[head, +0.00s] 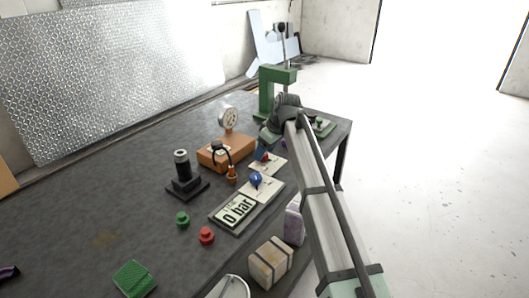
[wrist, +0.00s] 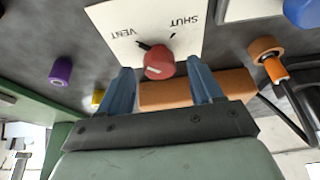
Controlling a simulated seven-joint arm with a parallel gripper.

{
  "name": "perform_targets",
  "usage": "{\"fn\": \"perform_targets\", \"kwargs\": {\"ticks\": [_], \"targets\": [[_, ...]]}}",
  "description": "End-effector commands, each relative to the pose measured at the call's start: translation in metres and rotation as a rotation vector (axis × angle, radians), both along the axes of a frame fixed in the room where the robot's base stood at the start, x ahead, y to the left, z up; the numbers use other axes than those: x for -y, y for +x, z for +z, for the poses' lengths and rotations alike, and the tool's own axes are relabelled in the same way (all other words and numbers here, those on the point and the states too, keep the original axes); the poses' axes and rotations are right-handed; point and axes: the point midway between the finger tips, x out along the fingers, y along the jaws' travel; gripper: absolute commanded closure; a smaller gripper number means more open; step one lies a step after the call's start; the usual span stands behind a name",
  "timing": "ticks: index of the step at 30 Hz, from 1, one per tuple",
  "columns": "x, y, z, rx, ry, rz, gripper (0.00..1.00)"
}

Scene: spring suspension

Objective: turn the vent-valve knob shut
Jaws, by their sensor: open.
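The red vent-valve knob (wrist: 159,62) stands on a white plate (wrist: 105,17) marked VENT and SHUT, which appears upside down in the wrist view. A dark pointer beside the knob lies toward the VENT word. My gripper (wrist: 159,68) is open, with one blue finger on each side of the knob; I cannot tell if either touches it. In the head view the red knob (head: 266,156) shows small below my gripper, partly hidden by it, on its white plate (head: 276,167).
A blue knob (head: 256,180) and a 0 bar display (head: 236,211) sit nearer the front edge. An orange box (head: 216,156) with a gauge (head: 228,118) stands left of the valve. A green press (head: 266,92) stands behind. A purple cylinder (wrist: 61,71) shows in the wrist view.

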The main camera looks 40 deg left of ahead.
Motion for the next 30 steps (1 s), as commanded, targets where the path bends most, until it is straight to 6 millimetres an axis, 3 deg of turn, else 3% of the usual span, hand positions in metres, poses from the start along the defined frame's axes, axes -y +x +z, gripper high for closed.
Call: {"fn": "perform_targets", "kwargs": {"ticks": [14, 30], "targets": [[-0.0043, 0.0001, -0.0104, 0.0, 0.0, 0.0, 0.35], [-0.0042, 0.0001, -0.0103, 0.0, 0.0, 0.0, 0.85]]}}
